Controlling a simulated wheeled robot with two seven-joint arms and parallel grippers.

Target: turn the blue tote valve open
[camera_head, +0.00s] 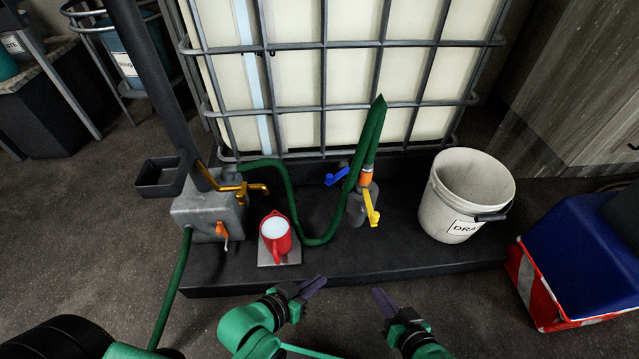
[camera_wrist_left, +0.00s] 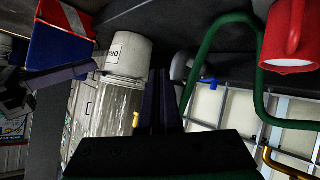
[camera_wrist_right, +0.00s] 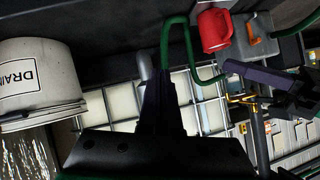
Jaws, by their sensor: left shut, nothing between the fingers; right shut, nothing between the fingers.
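The blue tote valve handle (camera_head: 336,177) sits low at the front of the caged white tote (camera_head: 300,90), left of the green hose's upright part. It also shows in the left wrist view (camera_wrist_left: 208,84). In the right wrist view I cannot make it out. A yellow handle (camera_head: 372,208) on a grey valve fitting is just right of it, below an orange collar. My left gripper (camera_head: 316,284) is shut and empty in front of the black platform, apart from the valve. My right gripper (camera_head: 380,294) is shut and empty to its right, also apart from everything.
A red jug (camera_head: 275,236) stands on a small plate beside a grey box (camera_head: 208,216) with a brass tap. A green hose (camera_head: 288,200) loops across the platform (camera_head: 330,259). A white drain bucket (camera_head: 462,196) stands at right, and a blue-and-red bin (camera_head: 575,262) beyond.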

